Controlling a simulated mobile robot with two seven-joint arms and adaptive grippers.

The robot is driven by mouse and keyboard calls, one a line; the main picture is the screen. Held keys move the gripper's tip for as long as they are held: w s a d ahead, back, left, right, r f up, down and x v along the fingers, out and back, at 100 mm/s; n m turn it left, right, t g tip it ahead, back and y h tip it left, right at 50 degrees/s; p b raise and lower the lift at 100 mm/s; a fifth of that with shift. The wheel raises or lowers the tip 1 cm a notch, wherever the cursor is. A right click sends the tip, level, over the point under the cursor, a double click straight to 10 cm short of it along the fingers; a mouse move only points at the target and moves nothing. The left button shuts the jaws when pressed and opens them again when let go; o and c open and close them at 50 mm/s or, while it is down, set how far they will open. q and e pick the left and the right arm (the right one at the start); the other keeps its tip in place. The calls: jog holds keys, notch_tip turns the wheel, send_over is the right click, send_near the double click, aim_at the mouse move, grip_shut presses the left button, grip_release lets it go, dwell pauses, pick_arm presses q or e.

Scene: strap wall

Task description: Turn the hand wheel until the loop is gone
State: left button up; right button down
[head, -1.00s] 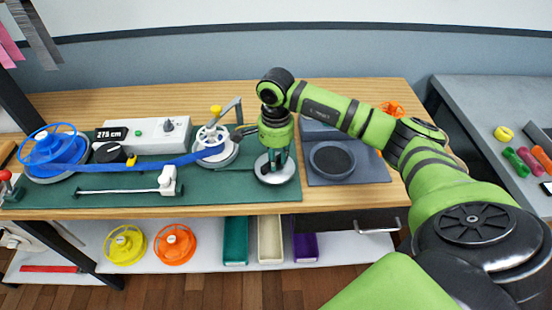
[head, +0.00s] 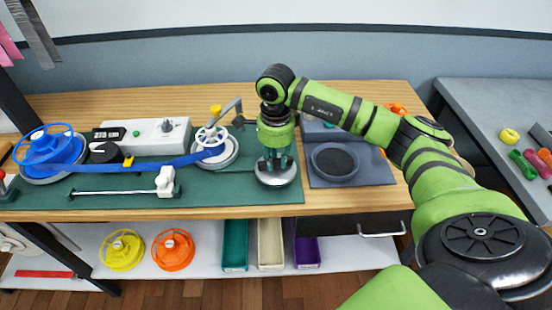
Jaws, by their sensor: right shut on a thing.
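My right gripper (head: 275,166) points straight down over a round silver-grey disc (head: 277,179) at the front right of the green mat. Its fingers are shut on the hand wheel there, which they mostly hide. A blue strap (head: 165,165) runs from a blue reel (head: 50,149) at the left to a white reel (head: 212,150) with a yellow-topped post. The strap looks nearly straight, and I cannot make out a clear loop in it. My left gripper is not in view.
A white control box (head: 150,134) with a dark display stands behind the strap. A white stand with a rod (head: 166,181) lies in front of it. A grey tray with a round recess (head: 337,162) is right of my gripper. Yellow (head: 122,250) and orange (head: 172,250) reels sit on the lower shelf.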

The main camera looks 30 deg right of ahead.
dwell(0.3)
jog(key=c, duration=1)
grip_release()
jog(key=shift+c, duration=0.2)
notch_tip(320, 180, up, 12)
